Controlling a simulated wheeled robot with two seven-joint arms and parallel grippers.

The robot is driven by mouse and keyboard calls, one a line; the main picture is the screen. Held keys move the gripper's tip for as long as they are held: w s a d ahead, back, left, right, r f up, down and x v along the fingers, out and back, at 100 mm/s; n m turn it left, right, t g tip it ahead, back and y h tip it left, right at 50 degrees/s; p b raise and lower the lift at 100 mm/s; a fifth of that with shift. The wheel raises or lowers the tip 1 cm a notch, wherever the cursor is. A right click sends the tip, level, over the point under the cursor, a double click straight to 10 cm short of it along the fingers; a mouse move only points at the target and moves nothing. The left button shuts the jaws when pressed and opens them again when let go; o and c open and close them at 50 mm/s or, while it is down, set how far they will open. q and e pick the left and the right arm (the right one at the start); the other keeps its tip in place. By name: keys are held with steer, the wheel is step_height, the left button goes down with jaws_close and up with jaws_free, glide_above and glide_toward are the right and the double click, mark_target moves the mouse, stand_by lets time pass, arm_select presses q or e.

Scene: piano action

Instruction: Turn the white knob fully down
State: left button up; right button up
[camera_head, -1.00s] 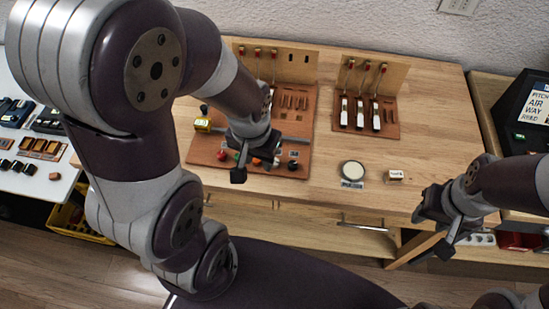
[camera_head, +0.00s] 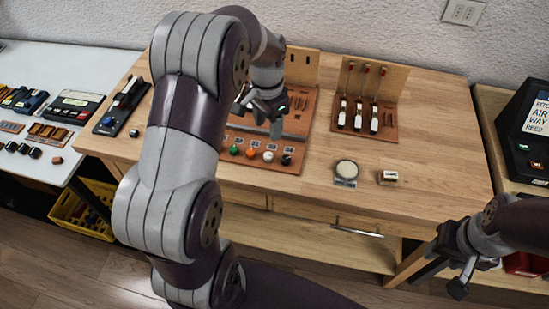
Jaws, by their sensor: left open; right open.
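The white knob (camera_head: 268,156) sits near the front edge of the brown board (camera_head: 305,130), in a row with a green knob (camera_head: 234,150), an orange knob (camera_head: 251,153) and a black knob (camera_head: 286,159). My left gripper (camera_head: 262,114) is open above the board, behind the knob row in the picture, and apart from the white knob. Its arm hides the board's left part. I cannot tell how far the white knob is turned. My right gripper (camera_head: 450,270) is open and empty, in front of the wooden table's right side.
The wooden table (camera_head: 430,150) carries a second board (camera_head: 389,132) with upright key parts, a round pale disc (camera_head: 346,170) and a small labelled block (camera_head: 388,177). The table is clear around these. A white table (camera_head: 80,75) with tools stands left, a dark sign (camera_head: 530,125) right.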

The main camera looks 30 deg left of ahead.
mark_target(268, 155)
arm_select(q)
step_height(268, 155, down, 11)
steer(key=shift+w+a+f+p, duration=0.1)
steer(key=shift+p, duration=0.3)
steer(key=shift+w+a+f, duration=0.1)
steer(key=shift+a+f, duration=0.1)
steer(key=shift+f, duration=0.2)
steer(key=shift+d, duration=0.15)
steer(key=shift+r, duration=0.1)
steer(key=c, duration=0.4)
jaws_close()
